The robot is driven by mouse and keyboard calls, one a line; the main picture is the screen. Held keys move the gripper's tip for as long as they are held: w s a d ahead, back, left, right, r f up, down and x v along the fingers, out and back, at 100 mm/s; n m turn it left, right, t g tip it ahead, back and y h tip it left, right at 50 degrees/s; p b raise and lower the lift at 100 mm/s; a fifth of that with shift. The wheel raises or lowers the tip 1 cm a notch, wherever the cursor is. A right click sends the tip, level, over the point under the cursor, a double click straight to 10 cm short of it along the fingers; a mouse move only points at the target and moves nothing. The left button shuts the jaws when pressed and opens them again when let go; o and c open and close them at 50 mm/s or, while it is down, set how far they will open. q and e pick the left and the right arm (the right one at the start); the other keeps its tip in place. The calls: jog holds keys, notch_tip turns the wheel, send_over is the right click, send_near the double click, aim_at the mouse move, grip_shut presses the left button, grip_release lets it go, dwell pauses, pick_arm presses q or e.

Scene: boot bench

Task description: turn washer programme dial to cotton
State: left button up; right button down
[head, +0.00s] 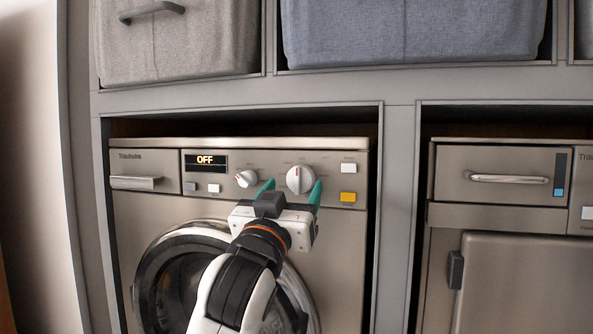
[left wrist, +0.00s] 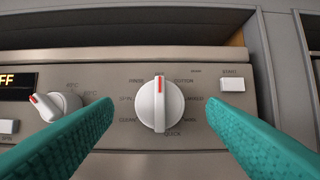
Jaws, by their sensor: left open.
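The washer (head: 340,255) stands in the left bay. Its large white programme dial (head: 300,180) is on the control panel; it also shows in the left wrist view (left wrist: 160,104). The dial's red mark points straight up, between labels that look like "rinse" at upper left and "cotton" at upper right. My left gripper (head: 291,189) is open, its teal fingers on either side of the dial, with visible gaps in the left wrist view (left wrist: 167,104). The fingers do not appear to touch the dial. My right gripper is not in view.
A smaller white knob (head: 246,178) sits left of the dial. The display (head: 206,161) reads OFF. A white start button (head: 348,168) and a yellow button (head: 348,197) are to the right. A grey frame post (head: 400,200) separates the bays.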

aim_at(300, 179)
pick_arm(q)
jog(key=shift+p+x, duration=0.4)
jog(key=shift+x, duration=1.05)
jog(key=shift+c, duration=0.4)
jog(key=c, duration=0.9)
jog(key=shift+m, duration=0.4)
jog(key=m+g+h+p, duration=0.1)
jog(key=m, duration=0.2)
jog(key=m+h+p, duration=0.1)
jog(key=m+h, duration=0.1)
jog(key=m, duration=0.1)
jog(key=shift+a+r+g, duration=0.1)
jog(key=shift+a+g, duration=0.05)
jog(key=shift+g, duration=0.25)
jog(key=shift+m+g+h+p, duration=0.7)
jog(key=shift+m+p, duration=0.5)
jog(key=shift+m, duration=0.9)
